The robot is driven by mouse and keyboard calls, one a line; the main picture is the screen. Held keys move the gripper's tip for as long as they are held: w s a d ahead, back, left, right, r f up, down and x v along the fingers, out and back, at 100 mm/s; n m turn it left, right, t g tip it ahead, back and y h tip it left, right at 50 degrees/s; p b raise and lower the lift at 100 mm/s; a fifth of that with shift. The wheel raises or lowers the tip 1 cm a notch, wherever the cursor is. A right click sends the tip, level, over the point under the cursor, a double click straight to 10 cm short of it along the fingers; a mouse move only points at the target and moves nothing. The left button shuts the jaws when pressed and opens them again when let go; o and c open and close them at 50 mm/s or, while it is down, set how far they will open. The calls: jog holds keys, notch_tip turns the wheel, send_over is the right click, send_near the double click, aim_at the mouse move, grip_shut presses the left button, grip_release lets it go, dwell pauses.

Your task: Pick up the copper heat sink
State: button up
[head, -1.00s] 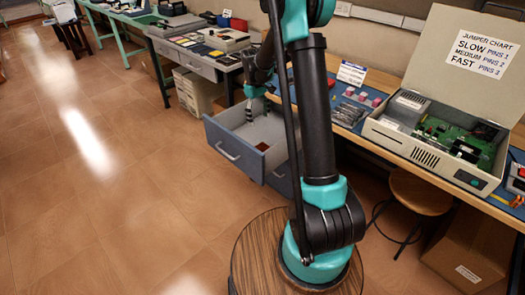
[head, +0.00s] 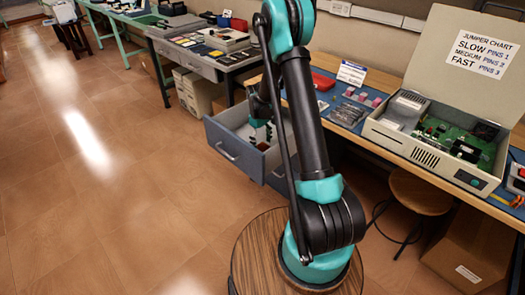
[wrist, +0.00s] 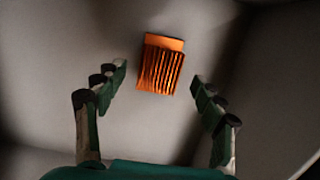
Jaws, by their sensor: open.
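The copper heat sink (wrist: 160,64), a small orange finned block, lies on the pale floor of the open drawer in the wrist view. My gripper (wrist: 159,76) is open, with one finger on each side of the heat sink and a clear gap on both sides. The fingers do not appear to touch it. In the head view my gripper (head: 262,136) is down inside the open grey-blue drawer (head: 236,160), partly hidden by my arm. The heat sink is hard to make out in the head view.
The drawer walls stand close around my gripper. A workbench (head: 395,147) runs to the right with an open computer case (head: 436,137) and a red box (head: 322,80). A wooden stool (head: 420,190) stands beneath it. The floor at left is clear.

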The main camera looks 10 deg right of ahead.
aim_at(262, 147)
jog(key=shift+s+d+f, duration=0.1)
jog(key=shift+d+f, duration=0.05)
jog(key=shift+f, duration=1.35)
jog(key=c, duration=1)
jog(key=shift+o, duration=0.2)
jog(key=shift+r, duration=0.1)
